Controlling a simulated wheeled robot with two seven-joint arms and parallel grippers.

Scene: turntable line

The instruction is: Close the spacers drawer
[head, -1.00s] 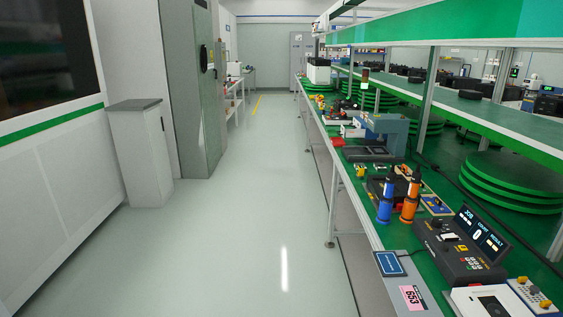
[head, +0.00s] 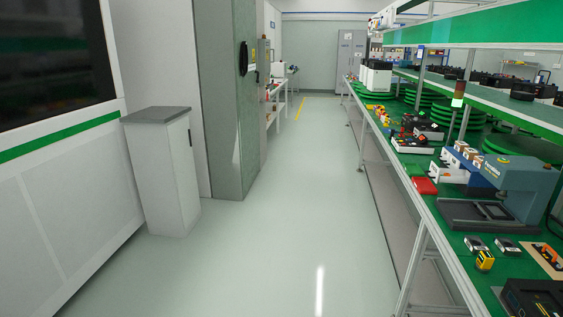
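I see no spacers drawer that I can make out in the head view. A light grey cabinet with a dark top (head: 160,172) stands on the left against the wall; I cannot tell whether it has drawers. Neither of my grippers is in view.
A long green-topped workbench (head: 436,205) runs along the right, with a blue-grey press (head: 518,185), a red box (head: 425,186) and a yellow device (head: 484,260) on it. A tall grey-green cabinet (head: 222,90) stands left. The pale floor aisle (head: 290,215) between is clear.

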